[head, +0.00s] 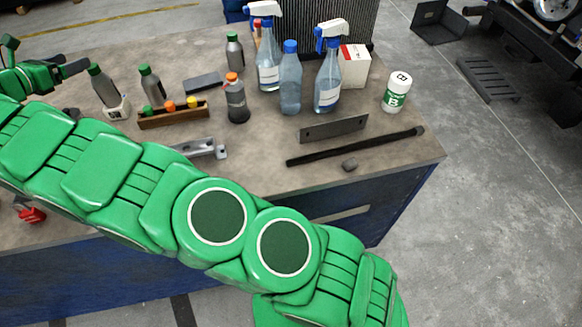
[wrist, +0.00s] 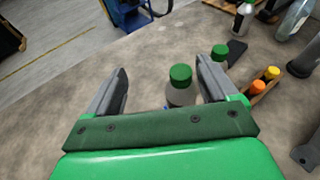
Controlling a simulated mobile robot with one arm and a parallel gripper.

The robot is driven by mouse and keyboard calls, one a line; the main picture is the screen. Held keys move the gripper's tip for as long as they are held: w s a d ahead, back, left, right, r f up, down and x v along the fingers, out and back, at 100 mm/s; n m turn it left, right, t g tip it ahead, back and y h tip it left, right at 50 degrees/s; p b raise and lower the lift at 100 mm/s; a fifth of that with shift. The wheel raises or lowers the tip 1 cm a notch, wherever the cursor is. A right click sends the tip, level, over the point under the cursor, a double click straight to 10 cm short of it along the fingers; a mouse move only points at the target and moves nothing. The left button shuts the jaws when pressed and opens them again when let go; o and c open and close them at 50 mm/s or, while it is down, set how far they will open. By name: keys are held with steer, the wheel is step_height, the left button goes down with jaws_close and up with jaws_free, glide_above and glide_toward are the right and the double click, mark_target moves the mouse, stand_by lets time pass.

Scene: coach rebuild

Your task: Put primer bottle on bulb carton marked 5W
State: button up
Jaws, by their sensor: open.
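My gripper (wrist: 162,72) is open and empty, fingers apart. In the wrist view a grey bottle with a green cap (wrist: 181,93) stands beyond the palm, closer to the right finger. A second green cap (wrist: 219,53) shows behind that finger. No label reads clearly, so I cannot tell which is the primer bottle. A white and red carton (head: 354,68) stands behind the spray bottles; its marking is unreadable.
Spray bottles (head: 328,80) and a blue-capped bottle (head: 290,85) stand at the back. A wooden rack (head: 174,117) holds small coloured caps. My arm hides the bench front.

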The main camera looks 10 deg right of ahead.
steer(key=w+d+r+n+t+y, duration=0.4)
steer(key=w+r, duration=0.4)
steer(key=r, duration=0.5)
steer(key=d+r+n+y, duration=0.9)
steer(key=d+r+n, duration=0.25)
steer(key=n, duration=0.75)
steer(key=s+d+f+n+g+h, duration=0.1)
steer(key=s+d+f+n+g, duration=0.5)
steer(key=s+d, duration=0.6)
steer(key=s+d+f+n+g+h, duration=0.2)
steer(key=s+d+f+n+g, duration=0.4)
steer(key=s, duration=2)
steer(key=s+d+f+n+g+h, duration=0.2)
steer(key=s+d+f+n+g, duration=0.3)
steer(key=s+d+f, duration=0.8)
steer(key=s+d+n, duration=0.2)
steer(key=s+d, duration=0.4)
steer(key=d, duration=0.1)
steer(key=shift+f+g, duration=0.35)
steer(key=shift+g, duration=0.05)
